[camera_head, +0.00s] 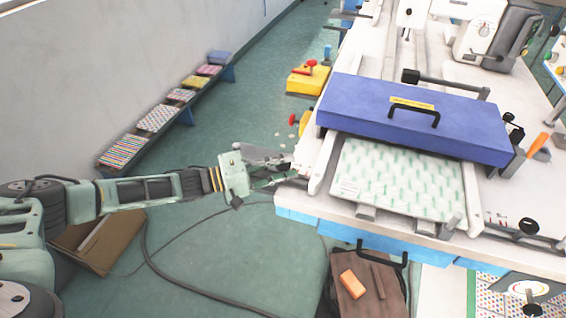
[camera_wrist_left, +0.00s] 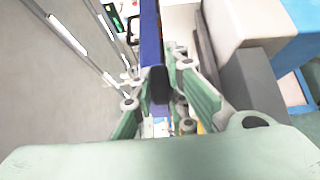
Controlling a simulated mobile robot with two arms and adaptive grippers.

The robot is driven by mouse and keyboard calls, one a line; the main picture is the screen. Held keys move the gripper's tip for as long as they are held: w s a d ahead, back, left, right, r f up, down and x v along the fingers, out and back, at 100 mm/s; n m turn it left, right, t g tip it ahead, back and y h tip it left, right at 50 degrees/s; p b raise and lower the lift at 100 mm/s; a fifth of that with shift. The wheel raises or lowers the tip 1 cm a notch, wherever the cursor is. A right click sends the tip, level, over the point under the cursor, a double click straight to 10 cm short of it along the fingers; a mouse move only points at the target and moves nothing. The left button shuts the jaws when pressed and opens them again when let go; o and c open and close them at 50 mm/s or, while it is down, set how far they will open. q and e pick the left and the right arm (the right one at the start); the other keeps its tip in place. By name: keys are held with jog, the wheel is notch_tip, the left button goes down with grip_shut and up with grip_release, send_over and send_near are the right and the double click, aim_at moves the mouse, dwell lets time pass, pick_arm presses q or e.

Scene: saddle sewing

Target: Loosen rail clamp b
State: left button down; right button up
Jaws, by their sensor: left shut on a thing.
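My left gripper (camera_head: 285,172) reaches in from the left to the left edge of the white table. In the left wrist view, my left gripper (camera_wrist_left: 160,105) has its green fingers on both sides of a dark part (camera_wrist_left: 158,84) and is shut on it. That part lies in line with a long blue panel (camera_wrist_left: 150,35). I cannot tell whether it is rail clamp b; the fingers hide much of it in the head view. No label marks a clamp. My right gripper is not in view.
A blue cover with a black handle (camera_head: 420,119) lies over a green-patterned sheet (camera_head: 400,180) on the white table (camera_head: 375,62). A yellow block with a red knob (camera_head: 309,78) stands beyond my gripper. A brown bag (camera_head: 370,297) is below the table. Cables cross the open floor.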

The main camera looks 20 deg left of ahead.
pick_arm(q)
jog(key=shift+r, duration=0.1)
jog(key=shift+r+n+t+y+p, duration=0.1)
jog(key=shift+n+t+y+p, duration=0.35)
jog(key=shift+p, duration=0.25)
jog(key=n+t+y+p, duration=0.3)
jog(key=y+p, duration=0.1)
jog(key=p, duration=0.1)
jog(key=n+t+y+p, duration=0.3)
jog(key=n+y+p, duration=0.1)
jog(key=y+p, duration=0.1)
jog(key=shift+r+p, duration=0.15)
jog(key=shift+p, duration=0.55)
jog(key=n+y, duration=0.1)
jog(key=y, duration=0.1)
jog(key=n+y+p, duration=0.1)
jog(key=shift+f+n+t+y+p, duration=0.2)
jog(key=shift+n+t+y+p, duration=0.05)
jog(key=shift+y+p, duration=0.1)
jog(key=n+y, duration=0.1)
jog(key=y, duration=0.1)
jog(key=shift+n+y, duration=0.9)
jog(key=shift+y, duration=0.5)
jog(key=c, duration=1.8)
grip_release()
